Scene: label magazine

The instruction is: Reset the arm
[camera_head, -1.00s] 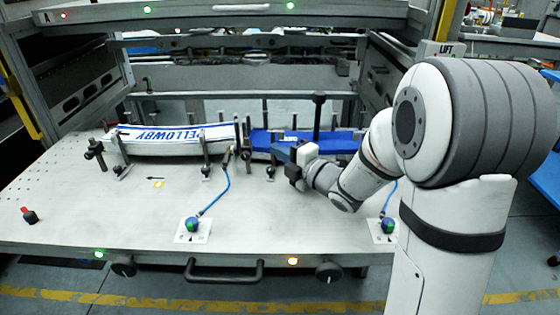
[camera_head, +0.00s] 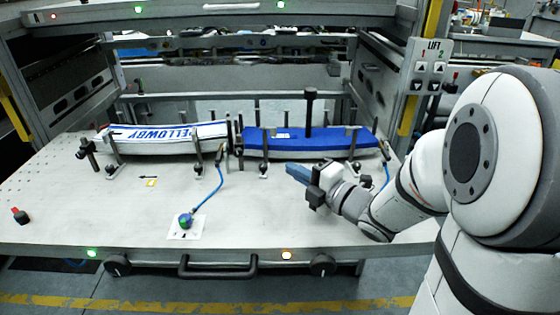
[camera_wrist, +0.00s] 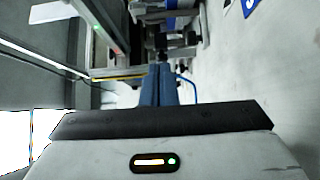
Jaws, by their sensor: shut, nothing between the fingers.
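My gripper (camera_head: 298,173) is shut and empty, its blue fingers together above the front right part of the light table (camera_head: 100,218) in the head view. In the wrist view the fingers of my gripper (camera_wrist: 159,85) also lie side by side with nothing between them. My arm reaches in from the right edge of the head view. Behind the gripper, apart from it, a blue label stack (camera_head: 345,138) lies between upright posts. A white label stack with blue lettering (camera_head: 165,138) lies to its left.
A black-topped post (camera_head: 310,105) rises at the blue stack. A blue cable runs to a round blue-green knob (camera_head: 185,220) on the table. A small red and black piece (camera_head: 20,215) stands at far left. A LIFT panel (camera_head: 430,68) is at right.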

